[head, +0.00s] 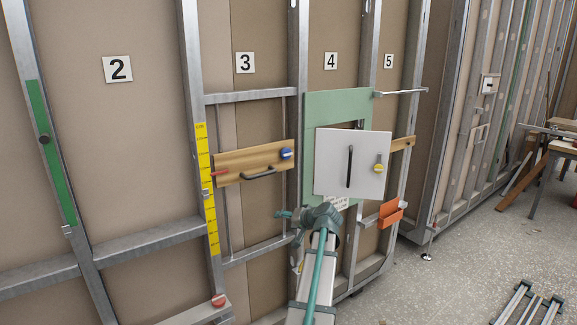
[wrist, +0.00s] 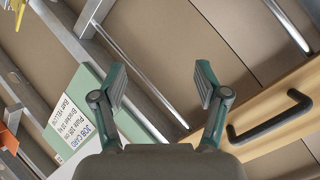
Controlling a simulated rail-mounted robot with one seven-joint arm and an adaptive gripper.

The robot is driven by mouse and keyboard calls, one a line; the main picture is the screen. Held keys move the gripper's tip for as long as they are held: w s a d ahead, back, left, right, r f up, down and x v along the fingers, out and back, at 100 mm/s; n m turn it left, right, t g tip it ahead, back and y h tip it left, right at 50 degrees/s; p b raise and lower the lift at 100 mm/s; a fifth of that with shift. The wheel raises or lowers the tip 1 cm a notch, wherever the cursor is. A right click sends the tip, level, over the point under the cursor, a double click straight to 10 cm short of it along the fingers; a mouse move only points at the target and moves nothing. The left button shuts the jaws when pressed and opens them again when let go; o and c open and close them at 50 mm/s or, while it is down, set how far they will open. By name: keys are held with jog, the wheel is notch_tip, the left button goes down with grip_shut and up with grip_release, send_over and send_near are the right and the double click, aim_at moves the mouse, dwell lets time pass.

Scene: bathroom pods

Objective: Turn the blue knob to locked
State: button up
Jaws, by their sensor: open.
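The blue knob (head: 287,154) sits at the upper right end of a wooden panel (head: 235,162) below the number 3 sign. It has a pale mark on its face, too small to read. My gripper (head: 288,227) is below and slightly right of the knob in the head view, apart from it. In the wrist view my gripper (wrist: 160,88) is open, with nothing between its fingers. There the wooden panel (wrist: 300,95) and its black handle (wrist: 270,118) lie to the right. The knob does not show in the wrist view.
A white door (head: 330,165) with a black handle and a yellow knob (head: 378,168) stands right of the panel, on a green board (head: 320,105). A red peg (head: 219,172) is at the panel's left end. Metal studs and rails frame the wall. An orange holder (head: 390,213) is lower right.

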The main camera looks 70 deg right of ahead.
jog(key=s+d+r+t+h, duration=0.1)
jog(key=s+d+r, duration=0.15)
jog(key=r, duration=0.35)
jog(key=s+d+r+t+h, duration=0.1)
jog(key=s+d+r, duration=0.15)
jog(key=r, duration=0.35)
jog(key=t+h, duration=0.2)
send_near(288, 154)
jog(key=shift+n, duration=0.4)
jog(key=p+x, duration=0.2)
jog(key=x, duration=0.8)
jog(key=shift+d+f, duration=0.1)
jog(key=c, duration=1.2)
